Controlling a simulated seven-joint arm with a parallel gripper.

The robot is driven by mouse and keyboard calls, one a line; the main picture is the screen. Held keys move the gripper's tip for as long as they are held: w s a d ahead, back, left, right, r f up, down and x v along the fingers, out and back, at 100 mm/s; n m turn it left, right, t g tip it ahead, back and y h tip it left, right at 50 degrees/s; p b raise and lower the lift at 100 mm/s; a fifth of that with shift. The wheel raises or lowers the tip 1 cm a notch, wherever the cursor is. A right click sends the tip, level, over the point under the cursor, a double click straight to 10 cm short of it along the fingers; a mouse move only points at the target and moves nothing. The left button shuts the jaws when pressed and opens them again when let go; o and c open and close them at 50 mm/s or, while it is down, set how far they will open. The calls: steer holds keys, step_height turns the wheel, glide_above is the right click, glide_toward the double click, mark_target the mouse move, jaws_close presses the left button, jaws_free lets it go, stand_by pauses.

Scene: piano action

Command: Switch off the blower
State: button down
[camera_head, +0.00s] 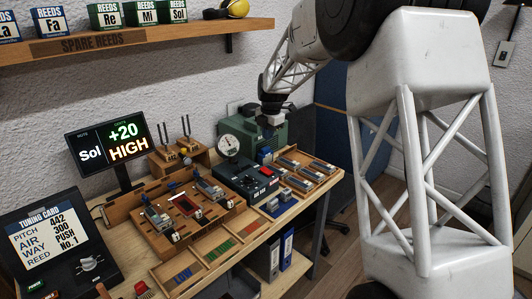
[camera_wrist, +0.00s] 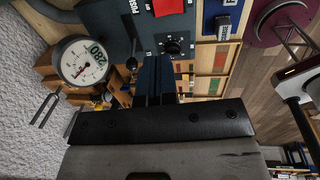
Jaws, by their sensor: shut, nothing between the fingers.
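A dark control box (camera_head: 247,180) sits on the bench with a red switch (camera_head: 266,170) on its top. In the wrist view the box (camera_wrist: 118,22) shows a red switch (camera_wrist: 168,7) at the top edge, a round black knob (camera_wrist: 173,46) and a small lever (camera_wrist: 132,63). A green machine (camera_head: 272,146) stands behind it, beside a round gauge (camera_head: 229,145). I cannot tell which of these is the blower. My gripper (camera_head: 268,130) is shut and empty, above the back of the bench near the green machine. Its dark fingers (camera_wrist: 154,72) point toward the box's knob end, apparently apart from it.
A wooden fixture (camera_head: 140,215) with small parts lies left of the box. A tray of parts (camera_head: 318,166) lies to the right. A display (camera_head: 106,143) reads Sol, +20, HIGH. A tuning card screen (camera_head: 50,235) stands front left. A shelf (camera_head: 130,40) hangs above.

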mark_target(267, 170)
steer(key=f, duration=0.9)
steer(key=w+a+f, duration=0.1)
steer(key=f, duration=0.3)
steer(key=shift+w+f, duration=0.1)
steer(key=shift+f, duration=0.25)
steer(key=shift+a+f, duration=0.1)
steer(key=shift+f, duration=0.15)
stand_by(0.3)
steer(key=shift+s+d+r, duration=0.2)
steer(key=shift+s+d, duration=0.25)
steer(key=shift+d, duration=0.05)
steer(key=shift+r, duration=0.15)
stand_by(0.3)
step_height(267, 170, up, 14)
steer(key=s+d, duration=0.1)
steer(key=shift+s, duration=0.15)
stand_by(0.5)
